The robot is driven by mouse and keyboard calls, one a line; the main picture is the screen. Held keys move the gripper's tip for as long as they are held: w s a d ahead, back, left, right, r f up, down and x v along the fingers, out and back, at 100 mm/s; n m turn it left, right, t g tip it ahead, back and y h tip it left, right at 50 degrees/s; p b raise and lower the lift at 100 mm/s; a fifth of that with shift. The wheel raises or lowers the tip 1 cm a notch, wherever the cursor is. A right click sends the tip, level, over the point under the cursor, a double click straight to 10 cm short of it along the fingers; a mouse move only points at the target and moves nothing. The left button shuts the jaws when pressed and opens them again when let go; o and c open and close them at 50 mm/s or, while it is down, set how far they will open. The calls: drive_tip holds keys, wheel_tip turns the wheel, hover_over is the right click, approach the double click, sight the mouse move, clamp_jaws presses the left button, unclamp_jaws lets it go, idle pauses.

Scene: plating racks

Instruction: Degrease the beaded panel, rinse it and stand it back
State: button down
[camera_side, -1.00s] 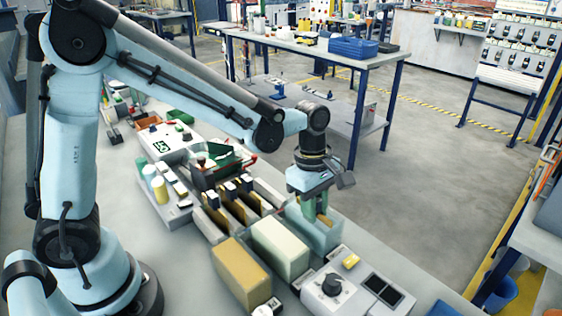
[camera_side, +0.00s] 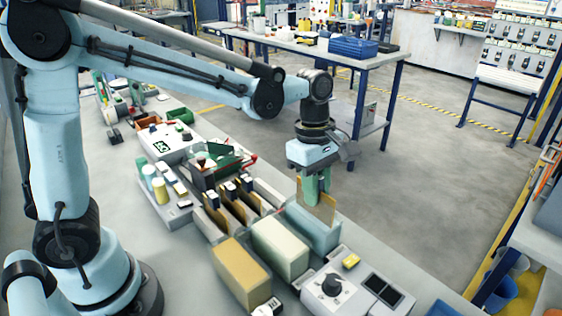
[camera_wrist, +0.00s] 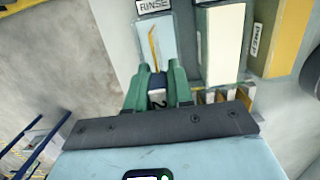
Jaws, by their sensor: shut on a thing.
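My gripper (camera_side: 317,190) has green fingers shut on a brownish panel (camera_side: 327,208). The panel hangs upright just above the light blue tank (camera_side: 312,228). In the wrist view, the fingers (camera_wrist: 158,84) grip the panel's dark top, with a white tag (camera_wrist: 158,99) that seems to read 2. The panel's thin yellow-brown edge (camera_wrist: 153,46) shows against the tank labelled RINSE (camera_wrist: 168,60). Beads on the panel are too small to make out. A rack (camera_side: 213,228) to the left holds several upright brown panels with pale and dark tops.
A cream tank (camera_side: 280,246) stands beside the light blue one, with a tan tank (camera_side: 240,270) beyond it. A control box with a knob (camera_side: 331,285) sits in front. A green and red device (camera_side: 225,165) stands behind the rack.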

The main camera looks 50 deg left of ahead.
drive_tip(key=shift+r, duration=1.55)
drive_tip(key=shift+r, duration=0.1)
drive_tip(key=shift+r, duration=0.25)
wheel_tip(320, 180, up, 5)
drive_tip(key=shift+f, duration=0.2)
drive_tip(key=s+a, duration=0.2)
drive_tip(key=a, duration=1.2)
drive_tip(key=shift+w+a+f, duration=0.1)
drive_tip(key=shift+a+f, duration=0.05)
drive_tip(key=shift+f, duration=1.25)
drive_tip(key=shift+w+a+f, duration=0.1)
drive_tip(key=shift+f, duration=1.25)
drive_tip(key=shift+f, duration=0.2)
drive_tip(key=shift+f, duration=4)
